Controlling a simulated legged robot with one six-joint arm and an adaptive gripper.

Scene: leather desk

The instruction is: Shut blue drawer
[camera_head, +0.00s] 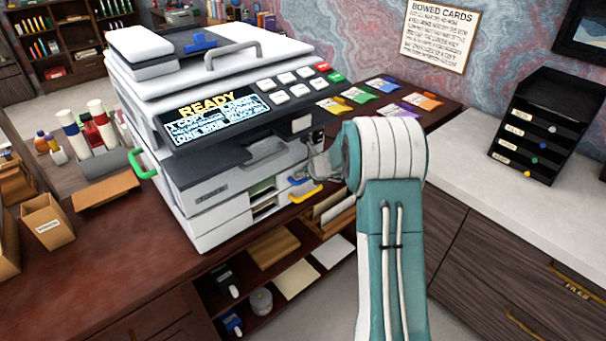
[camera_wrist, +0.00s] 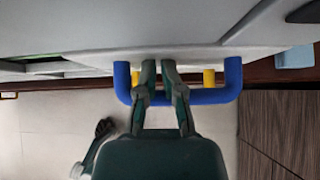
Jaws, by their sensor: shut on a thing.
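The blue handle (camera_head: 299,181) shows at the front right of a white copier (camera_head: 205,225), partly behind my gripper (camera_head: 320,162) in the head view. In the wrist view the same blue handle (camera_wrist: 232,78) is a U-shaped bar on a pale grey drawer front (camera_wrist: 200,58). My gripper's two fingers (camera_wrist: 158,68) reach across the bar towards that front, close together and shut on the handle. The head view does not clearly show how far the blue drawer stands out.
A yellow handle (camera_head: 305,194) sits just below the blue one, and a green handle (camera_head: 142,164) is on the copier's left side. Open shelves (camera_head: 265,270) with papers lie below. A black tray rack (camera_head: 540,125) stands on the pale counter at right.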

